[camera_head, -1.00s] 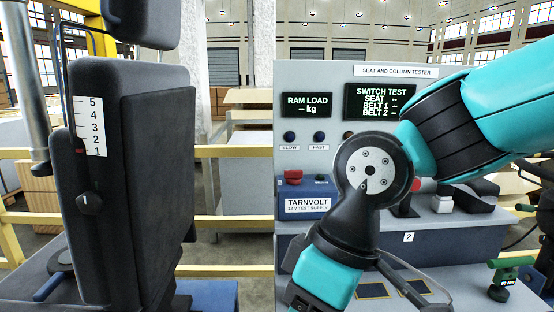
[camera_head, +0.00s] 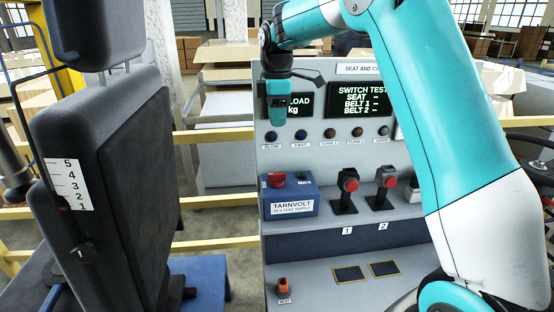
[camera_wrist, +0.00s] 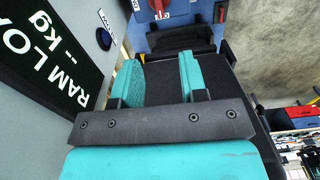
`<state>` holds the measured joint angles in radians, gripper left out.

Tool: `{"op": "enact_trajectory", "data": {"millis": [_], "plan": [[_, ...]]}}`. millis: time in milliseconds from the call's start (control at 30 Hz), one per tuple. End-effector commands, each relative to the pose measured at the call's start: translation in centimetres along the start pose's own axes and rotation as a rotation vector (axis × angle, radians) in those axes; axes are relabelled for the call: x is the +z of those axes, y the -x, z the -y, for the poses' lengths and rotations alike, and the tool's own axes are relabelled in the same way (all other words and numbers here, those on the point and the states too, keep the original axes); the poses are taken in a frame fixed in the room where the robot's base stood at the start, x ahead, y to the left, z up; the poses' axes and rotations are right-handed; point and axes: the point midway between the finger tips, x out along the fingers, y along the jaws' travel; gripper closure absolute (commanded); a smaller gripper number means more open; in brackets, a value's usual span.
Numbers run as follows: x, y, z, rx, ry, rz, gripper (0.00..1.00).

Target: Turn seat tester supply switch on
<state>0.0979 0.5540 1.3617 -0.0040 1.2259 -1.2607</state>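The seat tester's supply is a blue box (camera_head: 291,198) labelled TARNVOLT 12 V test supply, on the tester's ledge. A red knob (camera_head: 276,180) is on its top left and a small dark switch-like part (camera_head: 304,177) on its top right. My gripper (camera_head: 278,122) points down above the box, in front of the RAM LOAD display, touching nothing that I can see. In the wrist view its two teal fingers (camera_wrist: 160,78) stand apart with nothing between them. The red knob (camera_wrist: 157,5) shows at that view's top edge, beyond the fingertips. The knob's setting is too small to tell.
The grey tester panel (camera_head: 322,172) carries a row of round buttons and two red-topped levers (camera_head: 348,186) right of the box. A black seat (camera_head: 120,170) stands at left. A yellow rail (camera_head: 215,213) runs behind. An orange seat plug (camera_head: 283,285) is on the lower shelf.

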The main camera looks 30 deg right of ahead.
Motion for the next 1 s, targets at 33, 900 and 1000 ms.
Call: {"op": "enact_trajectory", "data": {"millis": [33,900,1000], "plan": [[0.1,-0.1,-0.3,-0.003,0.005,0.002,0.61],[0.1,-16.2,-0.2,-0.003,0.008,0.002,0.61],[0.1,-16.9,-0.3,0.000,0.008,0.001,0.61]]}}
